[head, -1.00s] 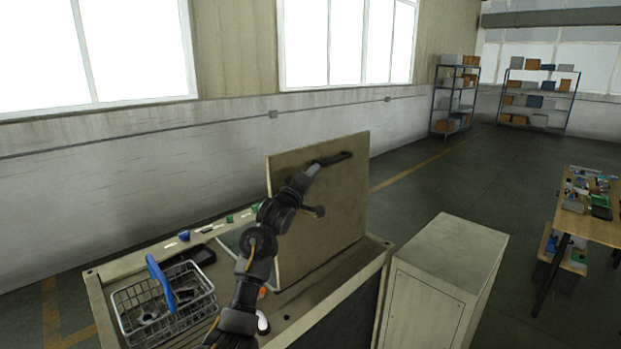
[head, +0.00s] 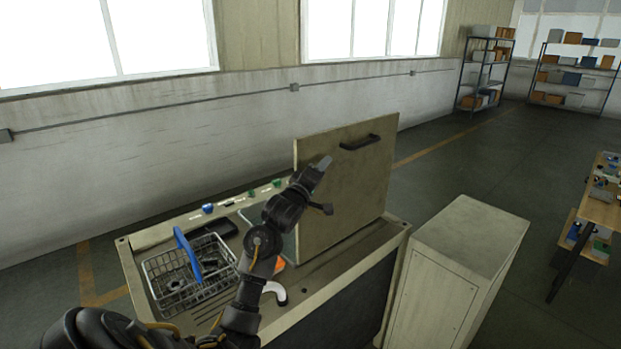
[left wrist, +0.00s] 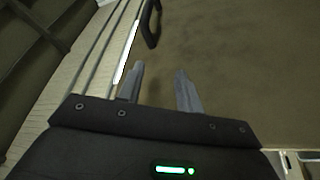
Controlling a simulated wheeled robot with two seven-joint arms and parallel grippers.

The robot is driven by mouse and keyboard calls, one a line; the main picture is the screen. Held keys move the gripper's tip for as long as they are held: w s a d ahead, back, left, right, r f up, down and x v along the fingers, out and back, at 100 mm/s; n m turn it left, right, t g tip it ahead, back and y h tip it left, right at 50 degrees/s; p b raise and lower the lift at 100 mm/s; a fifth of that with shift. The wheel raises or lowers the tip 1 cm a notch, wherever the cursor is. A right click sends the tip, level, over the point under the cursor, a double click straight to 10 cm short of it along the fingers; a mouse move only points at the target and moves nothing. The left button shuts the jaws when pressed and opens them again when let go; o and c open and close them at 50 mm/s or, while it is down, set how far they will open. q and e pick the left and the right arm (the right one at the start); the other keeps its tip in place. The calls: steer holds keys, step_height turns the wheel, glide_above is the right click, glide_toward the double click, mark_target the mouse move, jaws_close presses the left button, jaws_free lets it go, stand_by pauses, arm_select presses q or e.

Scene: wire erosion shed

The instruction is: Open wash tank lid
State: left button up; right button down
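The wash tank lid (head: 352,200) is a beige panel standing upright on the tank (head: 330,275), with a dark handle (head: 360,142) near its upper edge. My left gripper (head: 325,162) is in front of the lid's face, below and left of the handle and apart from it. In the left wrist view, the two fingers of my left gripper (left wrist: 158,88) are spread with nothing between them. The handle (left wrist: 148,24) shows beyond the fingertips there, and the lid (left wrist: 235,60) fills the right side. My right gripper is not in view.
A wire basket (head: 190,275) with a blue handle sits on the tank's left deck, near a dark tray (head: 213,229). A beige cabinet (head: 455,275) stands right of the tank. A table (head: 600,205) with small items is at the far right. The floor between is clear.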

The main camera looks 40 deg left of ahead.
arm_select(q)
steer(key=shift+p+v, duration=1.3)
steer(key=shift+v, duration=1.65)
steer(key=shift+p, duration=0.4)
